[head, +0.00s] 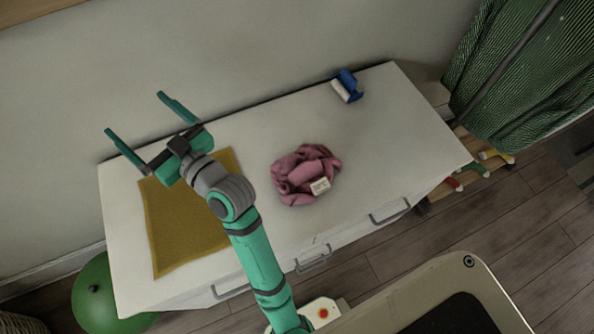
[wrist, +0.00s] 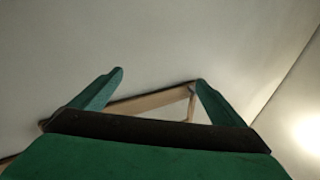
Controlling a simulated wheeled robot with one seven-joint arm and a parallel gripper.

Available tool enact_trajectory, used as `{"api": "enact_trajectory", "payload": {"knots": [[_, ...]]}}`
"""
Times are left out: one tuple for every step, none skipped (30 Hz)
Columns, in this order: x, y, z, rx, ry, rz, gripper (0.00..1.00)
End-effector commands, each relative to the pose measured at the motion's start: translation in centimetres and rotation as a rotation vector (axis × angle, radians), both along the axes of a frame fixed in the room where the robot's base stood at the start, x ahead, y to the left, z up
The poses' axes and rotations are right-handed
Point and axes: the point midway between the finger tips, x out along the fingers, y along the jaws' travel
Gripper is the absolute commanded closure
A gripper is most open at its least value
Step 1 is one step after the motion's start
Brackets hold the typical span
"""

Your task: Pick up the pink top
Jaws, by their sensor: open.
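The pink top (head: 296,171) lies crumpled in a bundle on the middle of the white cabinet top, with a small white label on its near right side. My gripper (head: 142,115) is open and empty. In the head view it appears to the left of the pink top, over the left part of the cabinet and toward the wall. In the wrist view my gripper's two green fingers (wrist: 160,85) are spread apart with nothing between them. The pink top is not in the wrist view.
A mustard cloth (head: 175,235) lies flat left of the pink top, partly behind my arm. A blue and white object (head: 347,86) stands at the cabinet's back right. The white cabinet (head: 400,130) is bare to the right. A green ball (head: 100,295) and striped green fabric (head: 520,70) flank it.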

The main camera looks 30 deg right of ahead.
Motion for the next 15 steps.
{"api": "enact_trajectory", "payload": {"knots": [[0.6, -0.1, 1.3, -0.05, -0.021, 0.028, 0.06], [0.8, 0.1, 1.7, -0.079, -0.028, 0.048, 0.06], [1.1, 0.3, 2.3, -0.119, -0.037, 0.073, 0.06], [1.2, 0.3, 2.7, -0.15, -0.042, 0.093, 0.06], [1.4, 0.5, 3.0, -0.182, -0.046, 0.112, 0.06], [1.5, 0.6, 3.3, -0.227, -0.051, 0.137, 0.06], [1.5, 0.6, 3.5, -0.261, -0.053, 0.156, 0.06], [1.6, 0.7, 3.6, -0.297, -0.055, 0.175, 0.06], [1.6, 0.7, 3.7, -0.346, -0.056, 0.199, 0.06], [1.6, 0.7, 3.7, -0.384, -0.054, 0.218, 0.06], [1.6, 0.6, 3.6, -0.421, -0.052, 0.235, 0.06], [1.6, 0.3, 3.4, -0.474, -0.047, 0.259, 0.06], [1.5, 0.1, 3.3, -0.513, -0.041, 0.275, 0.06], [1.4, -0.2, 3.0, -0.553, -0.034, 0.291, 0.06], [1.3, -0.6, 2.6, -0.608, -0.023, 0.314, 0.06]]}}
